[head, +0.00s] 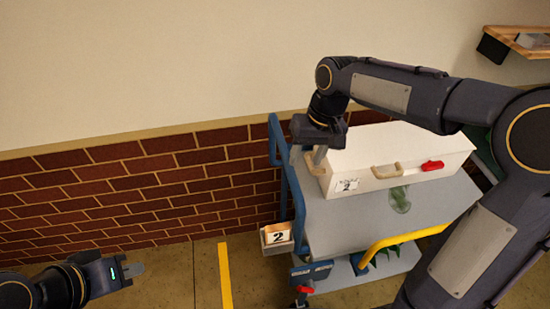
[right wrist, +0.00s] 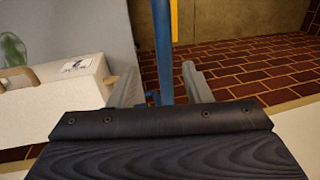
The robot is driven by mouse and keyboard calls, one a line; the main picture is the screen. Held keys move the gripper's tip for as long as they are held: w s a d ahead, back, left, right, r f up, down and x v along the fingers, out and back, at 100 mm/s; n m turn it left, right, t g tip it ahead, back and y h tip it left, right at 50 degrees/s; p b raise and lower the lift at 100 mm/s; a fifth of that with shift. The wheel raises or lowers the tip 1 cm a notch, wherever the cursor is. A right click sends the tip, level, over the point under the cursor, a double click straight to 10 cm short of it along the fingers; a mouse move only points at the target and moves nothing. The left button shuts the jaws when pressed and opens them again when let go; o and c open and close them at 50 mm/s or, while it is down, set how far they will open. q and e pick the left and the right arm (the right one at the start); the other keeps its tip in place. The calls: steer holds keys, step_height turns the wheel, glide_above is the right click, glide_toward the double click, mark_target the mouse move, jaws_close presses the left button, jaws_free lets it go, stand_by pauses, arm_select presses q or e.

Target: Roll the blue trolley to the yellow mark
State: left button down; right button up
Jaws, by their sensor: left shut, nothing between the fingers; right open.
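The blue trolley (head: 330,225) has a grey top and a blue push handle (head: 285,185) at its left end. My right gripper (head: 317,158) is over that end, fingers down. In the right wrist view its open fingers (right wrist: 163,88) stand on either side of the blue handle bar (right wrist: 162,45); I cannot tell whether they touch it. The yellow mark (head: 225,275) is a strip on the floor left of the trolley, with a gap between them. My left gripper (head: 130,270) is shut and empty at the lower left, away from the trolley.
A white case (head: 400,155) with a red latch lies on the trolley, also in the right wrist view (right wrist: 65,95). A yellow bar (head: 405,239) is at front right. A brick wall (head: 150,190) runs behind; floor left is clear.

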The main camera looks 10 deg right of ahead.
mark_target(294, 178)
steer(key=shift+w+a+f+p, duration=0.15)
steer(key=shift+a+f, duration=0.2)
steer(key=shift+f, duration=0.95)
steer(key=shift+w+a+f+p, duration=0.1)
steer(key=shift+a+f, duration=0.3)
steer(key=shift+f, duration=0.95)
steer(key=shift+w+a+f+p, duration=0.15)
steer(key=shift+a+f, duration=0.2)
steer(key=shift+f, duration=0.95)
jaws_close()
